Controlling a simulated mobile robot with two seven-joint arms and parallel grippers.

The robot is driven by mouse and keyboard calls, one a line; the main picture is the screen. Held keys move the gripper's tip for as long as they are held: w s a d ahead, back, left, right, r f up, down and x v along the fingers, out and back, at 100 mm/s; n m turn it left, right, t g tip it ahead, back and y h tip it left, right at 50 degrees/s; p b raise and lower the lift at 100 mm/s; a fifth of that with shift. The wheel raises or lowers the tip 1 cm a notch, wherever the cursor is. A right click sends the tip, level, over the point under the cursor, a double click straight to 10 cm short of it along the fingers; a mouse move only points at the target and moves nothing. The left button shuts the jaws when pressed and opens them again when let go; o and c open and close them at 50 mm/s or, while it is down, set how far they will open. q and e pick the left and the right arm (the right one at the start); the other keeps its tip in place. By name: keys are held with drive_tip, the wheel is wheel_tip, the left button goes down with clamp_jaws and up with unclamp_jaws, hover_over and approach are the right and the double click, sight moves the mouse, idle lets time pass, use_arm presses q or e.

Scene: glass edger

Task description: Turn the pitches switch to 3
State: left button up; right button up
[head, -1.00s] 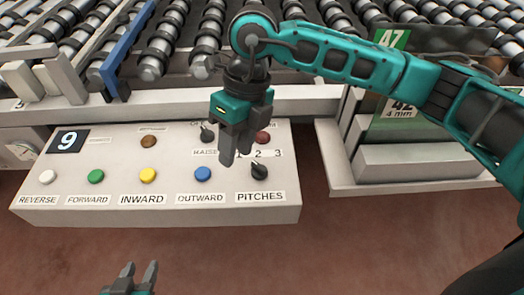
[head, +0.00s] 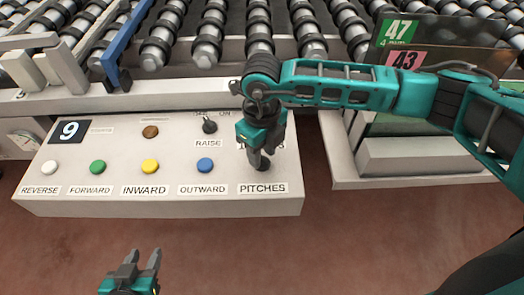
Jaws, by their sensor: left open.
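The pitches switch is a dark knob on the light control panel (head: 105,208), just above the PITCHES label (head: 262,188). My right gripper (head: 259,160) points down right over it. The fingers and the knob merge into one dark shape, so I cannot tell whether they grip it. The numbers around the switch are mostly hidden behind the gripper, and the pointer's setting cannot be read. My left gripper (head: 140,262) is open and empty at the bottom, in front of the panel and away from it.
Blue (head: 205,165), yellow (head: 150,167), green (head: 98,167) and white (head: 49,167) buttons line the panel's front. The RAISE switch (head: 209,125) and a brown button (head: 150,132) sit behind. Rollers lie beyond. A stand with a 47 sign (head: 398,32) is at right.

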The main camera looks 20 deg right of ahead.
drive_tip(key=shift+f, duration=0.45)
drive_tip(key=shift+c, duration=0.2)
clamp_jaws()
